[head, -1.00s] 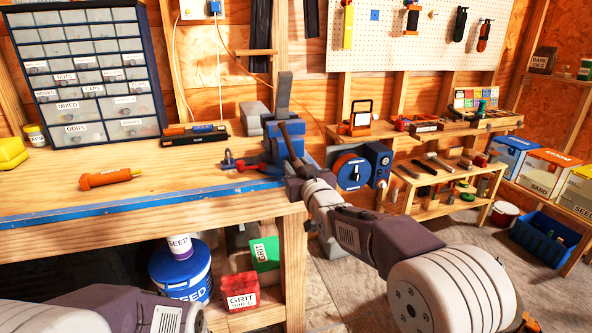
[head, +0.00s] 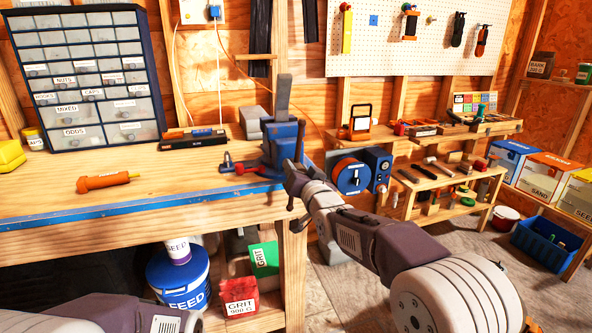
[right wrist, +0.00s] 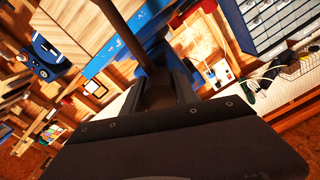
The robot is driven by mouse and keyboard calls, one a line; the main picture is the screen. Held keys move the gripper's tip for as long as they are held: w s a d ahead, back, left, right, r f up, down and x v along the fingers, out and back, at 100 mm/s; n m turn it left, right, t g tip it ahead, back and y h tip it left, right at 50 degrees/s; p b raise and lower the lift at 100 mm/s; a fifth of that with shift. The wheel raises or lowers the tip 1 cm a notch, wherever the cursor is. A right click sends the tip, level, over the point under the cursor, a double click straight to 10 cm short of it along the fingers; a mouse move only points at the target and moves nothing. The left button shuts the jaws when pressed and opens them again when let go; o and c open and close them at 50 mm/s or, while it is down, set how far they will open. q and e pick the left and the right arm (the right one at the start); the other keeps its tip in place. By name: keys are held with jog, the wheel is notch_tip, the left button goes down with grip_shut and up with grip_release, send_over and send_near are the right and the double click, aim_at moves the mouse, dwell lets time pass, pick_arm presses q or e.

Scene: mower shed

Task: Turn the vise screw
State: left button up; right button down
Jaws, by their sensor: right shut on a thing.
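The blue vise (head: 284,138) is mounted at the right front corner of the workbench (head: 205,190), with a grey upright jaw above its blue body. Its dark handle bar (head: 299,142) stands nearly upright in front of the vise. My right gripper (head: 293,180) is at the vise's front, by the bar, and partly hides the screw. In the right wrist view the dark bar (right wrist: 122,30) runs down between the fingers of my right gripper (right wrist: 168,90), which is shut on it. My left forearm shows at the bottom left, but its gripper is out of view.
An orange-handled tool (head: 104,182), a red and blue clamp-like tool (head: 238,167) and a black case (head: 194,138) lie on the bench. A drawer cabinet (head: 90,80) stands behind.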

jog(key=shift+f, duration=0.1)
dwell(0.8)
jog(key=c, duration=1)
grip_release()
jog(key=shift+s, duration=0.1)
jog(key=shift+o, duration=0.2)
jog(key=shift+s, duration=0.1)
jog(key=v, duration=0.9)
jog(key=shift+a, duration=0.1)
